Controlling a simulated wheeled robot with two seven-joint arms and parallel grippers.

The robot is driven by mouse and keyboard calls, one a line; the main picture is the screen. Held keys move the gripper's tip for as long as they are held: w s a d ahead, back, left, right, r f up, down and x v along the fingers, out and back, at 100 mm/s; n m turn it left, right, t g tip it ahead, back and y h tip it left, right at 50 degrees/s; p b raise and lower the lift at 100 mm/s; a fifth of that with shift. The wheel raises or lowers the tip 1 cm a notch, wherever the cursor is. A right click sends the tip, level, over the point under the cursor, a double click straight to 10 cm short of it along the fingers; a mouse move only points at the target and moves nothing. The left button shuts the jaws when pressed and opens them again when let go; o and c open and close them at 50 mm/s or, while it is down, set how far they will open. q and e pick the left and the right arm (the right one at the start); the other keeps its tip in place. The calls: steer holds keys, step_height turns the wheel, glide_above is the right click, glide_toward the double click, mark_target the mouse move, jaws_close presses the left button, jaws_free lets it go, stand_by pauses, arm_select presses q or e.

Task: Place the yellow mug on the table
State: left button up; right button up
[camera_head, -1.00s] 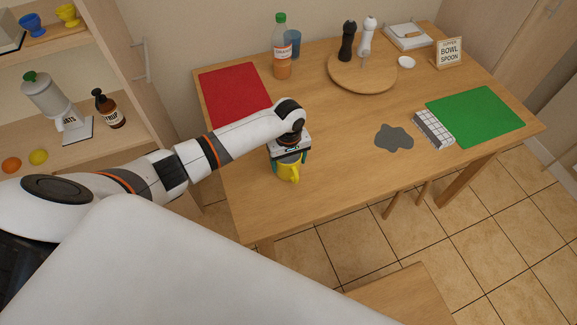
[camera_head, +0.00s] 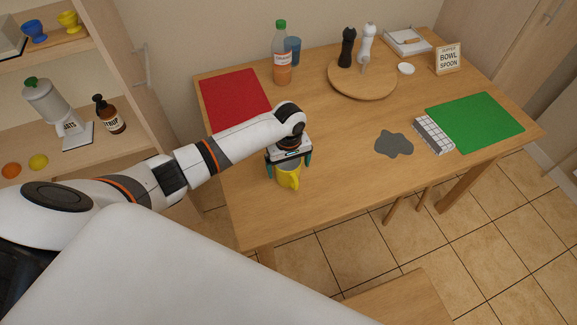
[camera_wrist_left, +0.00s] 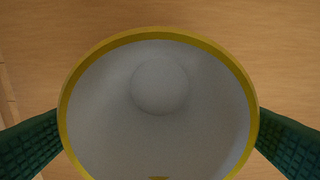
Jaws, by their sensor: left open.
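The yellow mug (camera_head: 289,179) stands upright on the wooden table (camera_head: 335,188), near its left front edge. Its handle faces the front of the table. In the left wrist view the mug (camera_wrist_left: 72,82) shows from above, with a yellow rim and an empty grey inside. My left gripper (camera_head: 288,166) is just above the mug, with its green fingers open on either side of the rim. In the left wrist view the fingers stand at the lower left and lower right, apart or nearly apart from the rim. My right gripper is not in view.
A red mat (camera_head: 235,98) lies behind the gripper, with a bottle (camera_head: 282,58) and blue cup (camera_head: 294,46) beyond it. A grey spill (camera_head: 394,143), a checked box (camera_head: 433,135) and a green mat (camera_head: 475,117) are to the right. The table between mug and spill is clear.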

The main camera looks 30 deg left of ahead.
arm_select(q)
step_height(320, 180, up, 11)
stand_by(0.3)
stand_by(0.5)
